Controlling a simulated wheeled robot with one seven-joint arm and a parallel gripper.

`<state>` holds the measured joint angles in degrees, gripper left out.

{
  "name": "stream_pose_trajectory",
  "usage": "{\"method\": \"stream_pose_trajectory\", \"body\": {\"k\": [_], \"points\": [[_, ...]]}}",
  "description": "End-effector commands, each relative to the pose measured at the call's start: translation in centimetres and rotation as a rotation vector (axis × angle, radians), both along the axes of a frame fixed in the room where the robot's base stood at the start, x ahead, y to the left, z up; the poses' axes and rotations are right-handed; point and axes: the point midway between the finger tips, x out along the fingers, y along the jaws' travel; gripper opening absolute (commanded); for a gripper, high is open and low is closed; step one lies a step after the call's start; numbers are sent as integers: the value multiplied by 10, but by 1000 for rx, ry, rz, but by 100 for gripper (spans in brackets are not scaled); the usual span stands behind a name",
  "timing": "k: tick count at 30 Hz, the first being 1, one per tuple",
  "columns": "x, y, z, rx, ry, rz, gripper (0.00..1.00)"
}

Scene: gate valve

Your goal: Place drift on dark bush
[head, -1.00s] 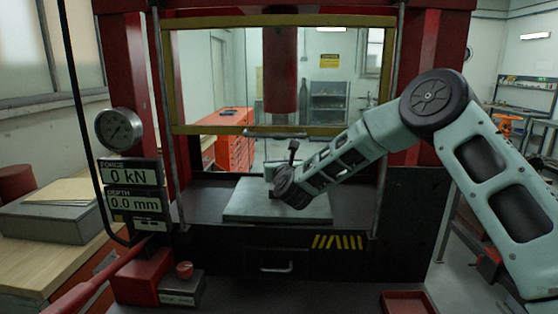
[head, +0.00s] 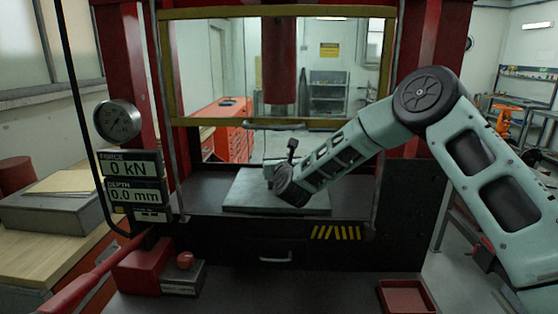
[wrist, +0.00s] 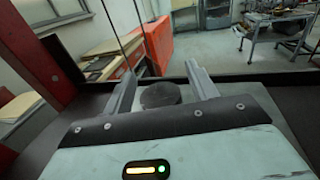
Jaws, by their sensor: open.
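My gripper (head: 268,174) is low over the grey plate (head: 235,198) on the press bed, under the red ram. In the wrist view its two grey fingers (wrist: 160,74) stand apart. A dark round piece (wrist: 160,94) shows between them, with a gap on either side, partly hidden by the gripper's front edge. I cannot tell whether it is the dark bush or the drift. In the head view my gripper and wrist hide this spot. No other piece that I can tell as the drift or bush shows.
The red ram (head: 280,60) hangs above the plate behind a yellow-framed guard (head: 280,124). Press posts stand at both sides. The displays (head: 130,178) read 0 kN and 0.0 mm. A red tray (head: 408,297) lies at front right. The plate's right part is clear.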

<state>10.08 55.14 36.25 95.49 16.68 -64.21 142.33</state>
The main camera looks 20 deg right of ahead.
Motion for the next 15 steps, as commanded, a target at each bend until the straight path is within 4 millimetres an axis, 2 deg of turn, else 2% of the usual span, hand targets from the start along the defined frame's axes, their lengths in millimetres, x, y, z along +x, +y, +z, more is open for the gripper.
{"method": "stream_pose_trajectory", "body": {"k": [3,5,15], "points": [[0,0,5,0,0,0,57],[-7,1,1,0,0,1,57],[-77,6,-2,-1,0,3,57]]}}
